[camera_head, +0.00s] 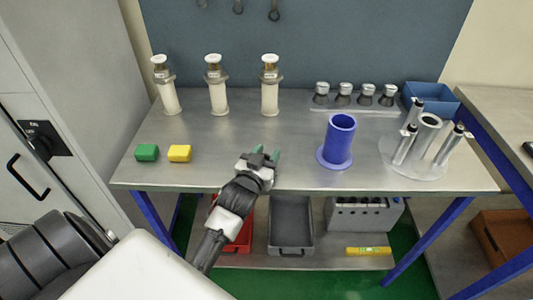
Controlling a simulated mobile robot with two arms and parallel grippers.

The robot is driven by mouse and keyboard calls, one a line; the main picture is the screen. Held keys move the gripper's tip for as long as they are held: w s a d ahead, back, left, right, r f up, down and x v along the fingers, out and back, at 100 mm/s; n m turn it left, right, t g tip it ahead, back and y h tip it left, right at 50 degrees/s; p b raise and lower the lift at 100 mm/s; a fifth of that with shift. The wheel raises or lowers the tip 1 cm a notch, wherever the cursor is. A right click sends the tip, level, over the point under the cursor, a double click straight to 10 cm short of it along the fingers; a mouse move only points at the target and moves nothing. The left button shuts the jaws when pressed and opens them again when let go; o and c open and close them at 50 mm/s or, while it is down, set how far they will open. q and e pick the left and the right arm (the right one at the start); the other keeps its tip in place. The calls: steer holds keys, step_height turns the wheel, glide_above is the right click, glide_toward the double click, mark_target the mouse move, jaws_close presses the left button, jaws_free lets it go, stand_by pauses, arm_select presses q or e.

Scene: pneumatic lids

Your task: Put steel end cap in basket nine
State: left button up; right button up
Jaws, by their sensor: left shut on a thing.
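My left gripper (265,156) is over the front part of the steel table. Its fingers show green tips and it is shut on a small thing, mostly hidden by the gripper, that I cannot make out. Several silver-topped cap-like parts (344,94) stand in a row on a strip at the back right; I cannot tell whether these are steel end caps. A blue open bin (438,92) is at the back right corner. A red tray (240,240) and a grey tray (290,245) sit on the lower shelf. I see no readable number on any container. My right gripper is not in view.
A grey crate (362,215) is below. The table's middle is clear.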

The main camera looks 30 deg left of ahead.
arm_select(q)
steer(key=o, duration=0.7)
steer(key=shift+f, duration=0.15)
steer(key=o, duration=0.4)
steer(key=shift+s, duration=0.1)
